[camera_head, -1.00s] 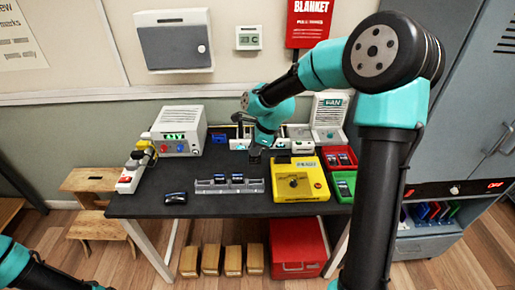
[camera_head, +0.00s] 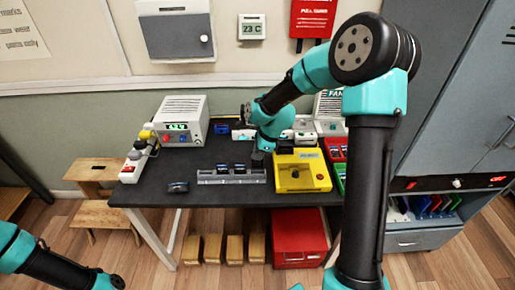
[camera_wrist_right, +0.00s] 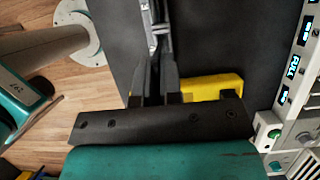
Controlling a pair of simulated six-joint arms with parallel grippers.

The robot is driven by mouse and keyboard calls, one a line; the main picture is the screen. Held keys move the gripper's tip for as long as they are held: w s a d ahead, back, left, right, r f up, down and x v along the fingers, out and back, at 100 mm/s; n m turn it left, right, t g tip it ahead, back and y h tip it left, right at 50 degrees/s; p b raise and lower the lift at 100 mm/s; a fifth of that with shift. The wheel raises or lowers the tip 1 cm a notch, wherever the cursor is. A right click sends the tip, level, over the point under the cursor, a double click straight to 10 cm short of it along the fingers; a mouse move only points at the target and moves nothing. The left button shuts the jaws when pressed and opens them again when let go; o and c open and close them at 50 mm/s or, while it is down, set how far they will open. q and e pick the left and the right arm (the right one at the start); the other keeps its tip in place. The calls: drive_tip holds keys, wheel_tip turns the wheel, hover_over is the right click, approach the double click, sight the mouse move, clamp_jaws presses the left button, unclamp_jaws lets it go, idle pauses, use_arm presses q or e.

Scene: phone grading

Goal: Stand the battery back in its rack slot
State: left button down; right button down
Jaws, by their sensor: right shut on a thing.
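The grey battery rack (camera_head: 232,178) stands near the middle of the dark table, with several dark, blue-topped batteries upright in its slots. My right gripper (camera_head: 258,158) is low over the table, just behind the rack's right end and left of the yellow box. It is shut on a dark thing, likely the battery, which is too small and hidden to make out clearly. In the right wrist view the two black fingers (camera_wrist_right: 155,75) are close together, with the rack (camera_wrist_right: 154,22) beyond them.
A yellow box (camera_head: 302,182) stands right of the rack, with red and green bins (camera_head: 340,177) beyond. A small dark device (camera_head: 178,187) lies left of the rack. A power supply (camera_head: 183,121) and a power strip (camera_head: 133,165) stand at the left. The table between is clear.

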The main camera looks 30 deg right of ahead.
sight(258, 164)
drive_tip(key=shift+f, duration=0.65)
drive_tip(key=shift+f, duration=2.2)
idle(1.0)
drive_tip(key=c, duration=1.2)
unclamp_jaws()
drive_tip(key=v, duration=1.7)
drive_tip(key=shift+r, duration=0.2)
